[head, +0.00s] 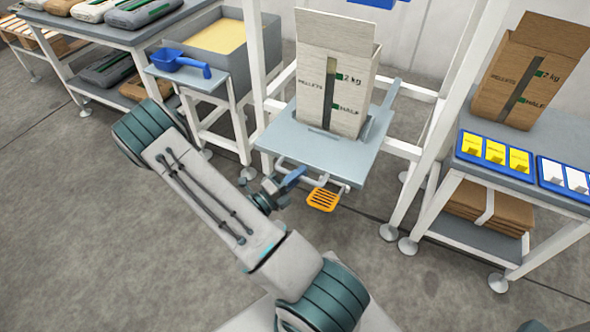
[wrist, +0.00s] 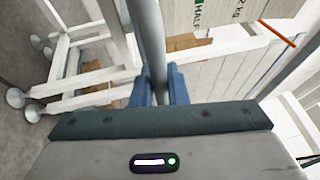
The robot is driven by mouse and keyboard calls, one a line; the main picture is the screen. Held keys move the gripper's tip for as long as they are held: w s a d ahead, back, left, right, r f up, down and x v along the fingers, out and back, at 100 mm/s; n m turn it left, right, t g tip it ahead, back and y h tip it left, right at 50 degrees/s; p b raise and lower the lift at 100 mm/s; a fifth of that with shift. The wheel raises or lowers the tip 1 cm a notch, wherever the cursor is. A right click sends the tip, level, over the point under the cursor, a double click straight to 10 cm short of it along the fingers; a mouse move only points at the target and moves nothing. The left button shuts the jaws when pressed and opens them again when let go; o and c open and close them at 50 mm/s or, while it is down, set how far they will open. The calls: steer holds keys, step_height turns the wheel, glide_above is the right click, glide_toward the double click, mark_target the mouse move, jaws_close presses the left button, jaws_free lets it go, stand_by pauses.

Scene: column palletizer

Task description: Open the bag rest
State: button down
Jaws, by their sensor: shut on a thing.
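The bag rest, a grey plate (head: 352,158) on a white frame, stands in the middle of the head view. A tall open pellet bag (head: 335,88) marked 2 kg stands upright on it. My gripper (head: 290,181) is low at the plate's front edge. In the wrist view its blue fingers (wrist: 161,82) are shut on a grey bar (wrist: 149,40), one finger on each side. The bar's far end is out of view there, and the grip is hard to make out in the head view. An orange slotted pedal (head: 322,199) sits just right of the gripper.
A side shelf (head: 175,78) with a blue scoop (head: 180,63) and a bin of yellow pellets (head: 215,36) is at left. A table at right holds a brown bag (head: 525,85) and blue trays (head: 494,153). White posts (head: 437,130) flank the rest. Floor in front is clear.

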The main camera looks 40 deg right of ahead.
steer(key=shift+a, duration=0.1)
steer(key=c, duration=1.4)
jaws_free()
steer(key=shift+c, duration=0.2)
steer(key=a+f+p, duration=0.1)
steer(key=a+f, duration=0.1)
steer(key=a, duration=1.1)
steer(key=shift+s+a+f+p, duration=0.2)
steer(key=shift+s+a+p, duration=0.15)
steer(key=shift+s, duration=0.1)
